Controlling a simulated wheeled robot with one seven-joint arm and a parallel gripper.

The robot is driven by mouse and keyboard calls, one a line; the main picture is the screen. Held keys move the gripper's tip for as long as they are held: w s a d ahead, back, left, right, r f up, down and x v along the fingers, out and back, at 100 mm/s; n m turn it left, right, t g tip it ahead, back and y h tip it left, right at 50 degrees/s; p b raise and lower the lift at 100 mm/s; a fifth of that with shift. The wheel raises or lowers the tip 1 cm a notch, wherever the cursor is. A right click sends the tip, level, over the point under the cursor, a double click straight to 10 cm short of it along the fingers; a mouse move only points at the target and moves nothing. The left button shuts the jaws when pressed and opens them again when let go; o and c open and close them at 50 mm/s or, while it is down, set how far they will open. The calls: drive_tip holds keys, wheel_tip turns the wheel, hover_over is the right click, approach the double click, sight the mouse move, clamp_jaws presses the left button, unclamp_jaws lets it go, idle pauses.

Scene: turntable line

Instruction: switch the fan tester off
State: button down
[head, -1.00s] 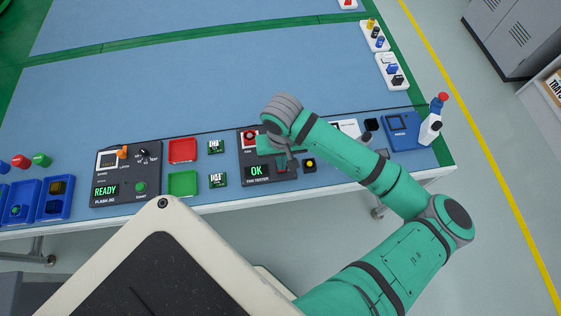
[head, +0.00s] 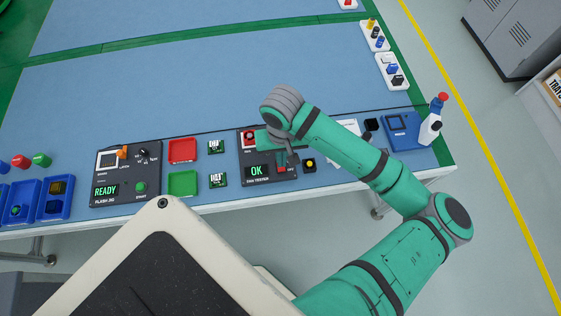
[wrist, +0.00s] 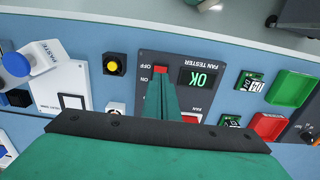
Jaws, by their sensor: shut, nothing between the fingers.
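The fan tester (head: 256,184) is a dark panel on the near part of the blue table, and its green display (head: 257,171) reads OK. It also shows in the wrist view (wrist: 205,60), turned around. Its red switch (wrist: 160,69) shows just past my fingertips, with OFF and ON lettering beside it. My gripper (wrist: 161,80) is shut and empty, its fingers over the panel by the switch. The fingers hide part of the switch area, so I cannot tell whether they touch it or which way it is set.
A yellow button box (head: 310,164) stands close to the right of the tester. Small circuit boards (head: 217,147) and red and green trays (head: 183,150) lie to the left. The flash jig (head: 125,175) reads READY.

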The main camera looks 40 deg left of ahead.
drive_tip(key=shift+r, duration=2)
